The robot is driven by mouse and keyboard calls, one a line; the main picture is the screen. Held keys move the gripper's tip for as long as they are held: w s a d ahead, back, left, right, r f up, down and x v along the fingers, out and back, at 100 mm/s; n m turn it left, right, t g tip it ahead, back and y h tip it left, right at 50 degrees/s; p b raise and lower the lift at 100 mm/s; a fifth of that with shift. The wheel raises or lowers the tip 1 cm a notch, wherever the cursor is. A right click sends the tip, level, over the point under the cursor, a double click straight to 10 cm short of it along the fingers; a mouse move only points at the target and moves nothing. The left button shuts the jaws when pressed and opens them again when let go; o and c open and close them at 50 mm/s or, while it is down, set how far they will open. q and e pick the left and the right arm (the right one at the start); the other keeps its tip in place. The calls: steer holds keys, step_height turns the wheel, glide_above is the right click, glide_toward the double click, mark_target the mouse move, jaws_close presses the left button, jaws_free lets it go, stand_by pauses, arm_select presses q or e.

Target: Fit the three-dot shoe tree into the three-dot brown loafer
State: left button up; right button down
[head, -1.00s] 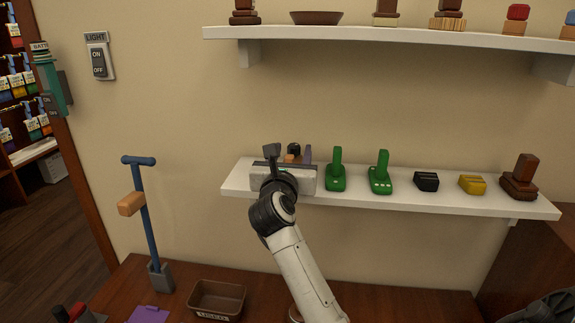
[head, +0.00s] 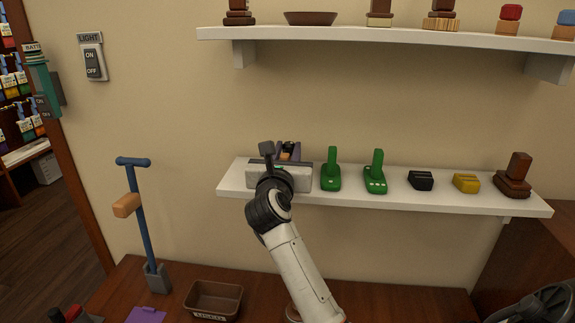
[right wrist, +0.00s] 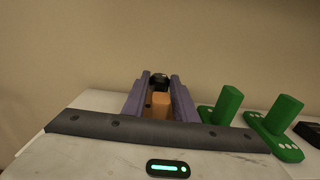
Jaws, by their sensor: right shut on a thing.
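My right gripper (head: 288,150) is over the left end of the lower shelf, its purple fingers pointing toward the wall. In the right wrist view the fingers (right wrist: 158,92) are shut on a tan block (right wrist: 160,104) with a black part (right wrist: 160,82) at its far end. I cannot make out clear dots on it, so I cannot tell whether it is the three-dot shoe tree. No brown loafer with three dots can be made out. My left gripper is not in view.
On the lower shelf (head: 400,199), to the right, stand two green dotted pieces with posts (head: 331,172) (head: 375,174), a black block (head: 421,180), a yellow block (head: 466,183) and a dark brown stack (head: 514,178). An upper shelf (head: 380,34) overhangs. A brown bin (head: 215,297) sits below.

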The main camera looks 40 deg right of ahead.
steer(key=shift+r+p, duration=2)
steer(key=shift+r, duration=0.4)
